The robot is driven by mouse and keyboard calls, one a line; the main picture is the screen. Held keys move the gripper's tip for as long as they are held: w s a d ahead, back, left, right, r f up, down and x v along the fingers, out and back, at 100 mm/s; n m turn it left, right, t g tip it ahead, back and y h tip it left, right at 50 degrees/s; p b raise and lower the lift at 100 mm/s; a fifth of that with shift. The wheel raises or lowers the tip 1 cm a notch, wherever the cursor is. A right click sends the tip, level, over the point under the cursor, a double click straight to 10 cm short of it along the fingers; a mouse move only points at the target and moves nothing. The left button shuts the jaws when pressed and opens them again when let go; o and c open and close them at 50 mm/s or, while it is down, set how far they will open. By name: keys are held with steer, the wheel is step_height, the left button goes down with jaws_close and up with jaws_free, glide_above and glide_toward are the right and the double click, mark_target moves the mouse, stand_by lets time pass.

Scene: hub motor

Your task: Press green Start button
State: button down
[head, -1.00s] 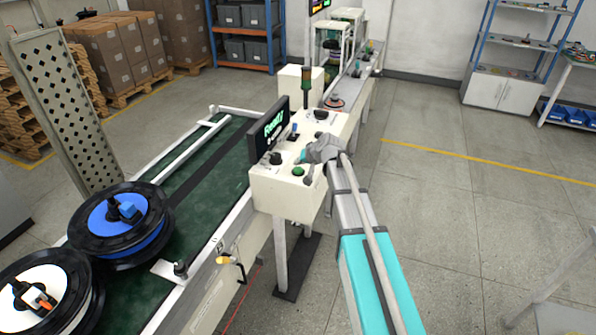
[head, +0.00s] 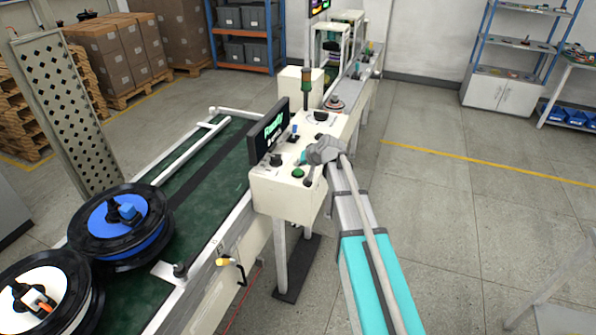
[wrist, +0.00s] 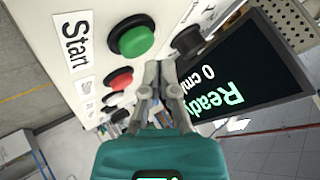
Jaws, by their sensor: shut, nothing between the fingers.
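The green Start button (head: 298,173) is on the top of the white control box (head: 285,193), near its front edge. In the wrist view the green button (wrist: 134,39) sits in a black ring beside the "Start" label (wrist: 74,42). My gripper (wrist: 160,68) is shut and empty, its fingertips beside the green button and a little below it in the picture. Whether they touch the panel I cannot tell. In the head view my gripper (head: 303,160) is over the panel just behind the button, which stays visible.
A red button (wrist: 118,80) and a black knob (wrist: 187,40) flank the gripper. A screen reading "Ready" (head: 269,131) stands at the panel's left. A green conveyor (head: 200,180) with reels runs left. Open floor lies right.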

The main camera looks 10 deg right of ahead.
steer(key=shift+f, duration=0.2)
steer(key=shift+f+b, duration=0.25)
steer(key=shift+b, duration=0.2)
